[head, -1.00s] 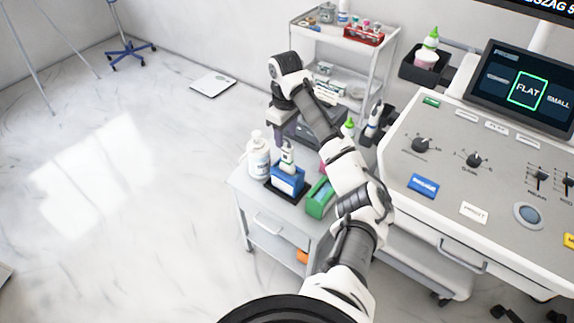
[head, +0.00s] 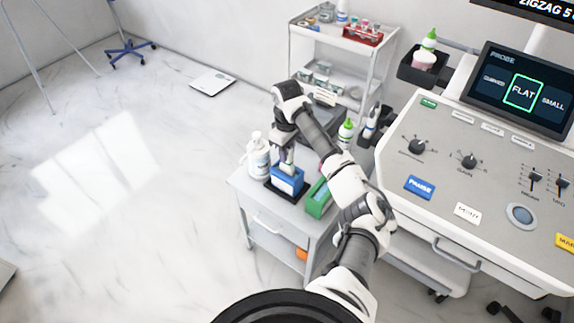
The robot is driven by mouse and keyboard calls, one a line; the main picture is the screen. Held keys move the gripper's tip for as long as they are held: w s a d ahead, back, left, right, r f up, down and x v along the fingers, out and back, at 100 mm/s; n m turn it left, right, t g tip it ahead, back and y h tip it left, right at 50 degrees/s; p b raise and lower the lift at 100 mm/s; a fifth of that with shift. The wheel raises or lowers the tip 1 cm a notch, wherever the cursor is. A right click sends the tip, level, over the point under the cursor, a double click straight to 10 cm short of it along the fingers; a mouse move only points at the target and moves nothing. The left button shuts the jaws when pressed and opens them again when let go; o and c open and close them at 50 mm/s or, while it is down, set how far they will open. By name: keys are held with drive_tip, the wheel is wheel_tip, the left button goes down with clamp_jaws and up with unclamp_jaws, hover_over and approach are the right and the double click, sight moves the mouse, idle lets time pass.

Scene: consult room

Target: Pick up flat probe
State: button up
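A white probe (head: 287,168) stands upright in a blue holder (head: 287,181) on the small grey cart. I cannot read whether it is the flat one. Another pale probe (head: 371,122) stands in a dark holder beside the console. My gripper (head: 286,150) points down, right over the probe in the blue holder, and overlaps its top in the picture. The fingers are small and partly hidden, so I cannot tell whether they are open or touching it. The console screen (head: 521,92) shows "FLAT" framed in green.
A white pump bottle (head: 258,158) stands close on the left of the blue holder. A green box (head: 318,198) is close on its right, and a green-capped bottle (head: 345,132) stands behind. The console (head: 450,195) borders the cart's right side.

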drive_tip(key=c, duration=0.5)
